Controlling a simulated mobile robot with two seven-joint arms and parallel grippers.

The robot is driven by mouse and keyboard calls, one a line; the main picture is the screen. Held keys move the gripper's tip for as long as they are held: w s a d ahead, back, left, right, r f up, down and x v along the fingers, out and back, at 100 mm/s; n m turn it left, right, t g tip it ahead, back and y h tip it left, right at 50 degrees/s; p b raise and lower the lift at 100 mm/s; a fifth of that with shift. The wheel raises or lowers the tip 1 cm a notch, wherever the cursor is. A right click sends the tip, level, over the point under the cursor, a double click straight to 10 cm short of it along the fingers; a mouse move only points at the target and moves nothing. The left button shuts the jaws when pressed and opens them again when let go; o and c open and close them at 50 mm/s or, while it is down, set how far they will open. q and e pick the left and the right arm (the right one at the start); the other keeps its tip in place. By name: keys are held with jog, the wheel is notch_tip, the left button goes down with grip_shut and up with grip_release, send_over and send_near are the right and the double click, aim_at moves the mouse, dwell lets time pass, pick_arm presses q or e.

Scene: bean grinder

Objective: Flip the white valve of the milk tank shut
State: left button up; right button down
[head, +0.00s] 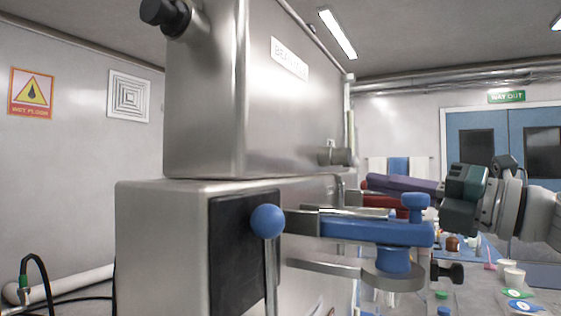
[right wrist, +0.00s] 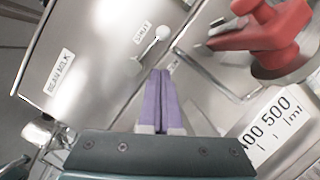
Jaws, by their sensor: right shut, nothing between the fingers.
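The milk tank is the large steel box (head: 275,115) in the head view. Its side, with a "BEAN MILK" label (right wrist: 59,72), fills the left of the right wrist view. The white valve (right wrist: 163,32) shows there as a small lever with a round white end, beside a "SHUT" label (right wrist: 141,31). Its lever slants up to the right from a steel base. My right gripper (head: 368,181) has purple fingers, shut and empty. In the right wrist view its fingertips (right wrist: 160,72) are just below the lever; contact cannot be told. My left gripper is not in view.
A tap with a blue handle (head: 375,231) and a blue ball lever (head: 268,221) stand in front. A red tap (right wrist: 266,38) is close right of my fingers, with a measuring container (right wrist: 272,122) below. Cups (head: 508,270) stand on the counter at right.

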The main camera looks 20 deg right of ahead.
aim_at(355, 161)
jog(key=shift+w+d+r+p, duration=0.15)
jog(key=shift+w+r, duration=0.2)
jog(key=shift+w, duration=0.3)
jog(key=shift+w+d+r+p, duration=0.1)
jog(key=shift+w+r, duration=0.2)
jog(key=shift+w, duration=0.4)
jog(key=shift+w+d+r+p, duration=0.15)
jog(key=shift+w+r, duration=0.2)
jog(key=shift+w, duration=0.3)
jog(key=b, duration=0.1)
jog(key=n+b, duration=0.1)
jog(key=shift+w+d+b, duration=0.2)
jog(key=shift+w+b, duration=0.05)
jog(key=shift+b, duration=0.15)
jog(key=shift+r+n+y, duration=0.25)
jog(key=shift+n+y, duration=0.05)
jog(key=shift+n, duration=0.1)
jog(key=shift+r, duration=0.25)
